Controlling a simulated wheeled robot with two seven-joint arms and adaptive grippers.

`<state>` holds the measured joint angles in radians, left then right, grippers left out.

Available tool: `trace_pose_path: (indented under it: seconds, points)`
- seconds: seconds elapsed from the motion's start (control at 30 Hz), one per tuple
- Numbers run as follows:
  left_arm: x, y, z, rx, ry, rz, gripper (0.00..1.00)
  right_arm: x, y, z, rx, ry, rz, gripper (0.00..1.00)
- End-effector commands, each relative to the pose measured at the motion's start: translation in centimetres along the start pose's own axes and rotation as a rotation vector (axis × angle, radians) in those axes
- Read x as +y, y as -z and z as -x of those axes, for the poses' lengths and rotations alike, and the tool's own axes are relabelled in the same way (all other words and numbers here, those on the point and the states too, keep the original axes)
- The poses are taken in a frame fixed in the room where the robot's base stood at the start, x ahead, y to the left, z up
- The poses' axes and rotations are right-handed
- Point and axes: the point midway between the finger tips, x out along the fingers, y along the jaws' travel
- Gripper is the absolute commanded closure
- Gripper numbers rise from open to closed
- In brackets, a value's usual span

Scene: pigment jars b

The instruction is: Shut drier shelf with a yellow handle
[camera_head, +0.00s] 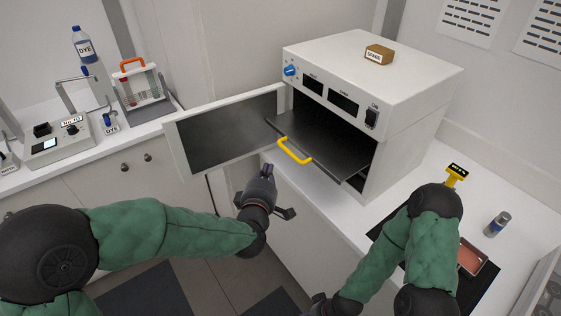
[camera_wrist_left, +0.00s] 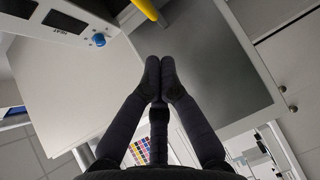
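The white drier (camera_head: 400,75) stands on the right-hand counter with its door (camera_head: 225,130) swung open to the left. Its dark shelf (camera_head: 325,145) is pulled out of the opening. The yellow handle (camera_head: 294,152) is on the shelf's front edge, and also shows at the top of the left wrist view (camera_wrist_left: 148,10). My left gripper (camera_head: 267,172) is below and slightly left of the handle, apart from it. In the left wrist view its fingertips (camera_wrist_left: 160,66) are together with nothing between them.
A small brown box (camera_head: 379,54) sits on the drier. A metal can (camera_head: 497,224) and a tray (camera_head: 472,258) are on the right counter. The left counter holds a dye bottle (camera_head: 83,45), a test-tube rack (camera_head: 138,84) and a device (camera_head: 58,138). Floor between the counters is open.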

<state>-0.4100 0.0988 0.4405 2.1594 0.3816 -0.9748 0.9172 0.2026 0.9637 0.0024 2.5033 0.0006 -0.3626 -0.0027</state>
Motion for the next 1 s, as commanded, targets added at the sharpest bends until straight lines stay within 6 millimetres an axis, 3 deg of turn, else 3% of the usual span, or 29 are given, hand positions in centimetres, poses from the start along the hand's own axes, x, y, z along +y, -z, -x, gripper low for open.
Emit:
trace_pose_path:
  seconds: [0.2,0.4,1.0]
  points:
    - [-0.2,0.0,-3.9,0.001,0.002,0.0,1.0,0.2,0.0,-0.7,0.0,0.0,0.0,0.37]
    - [-0.2,-1.8,-5.6,-0.002,0.001,-0.001,1.0,0.3,0.0,-1.0,0.0,0.0,0.0,0.37]
    - [-0.1,-2.8,-6.6,-0.001,0.001,0.0,1.0,0.4,0.0,-1.1,0.0,0.0,0.0,0.37]
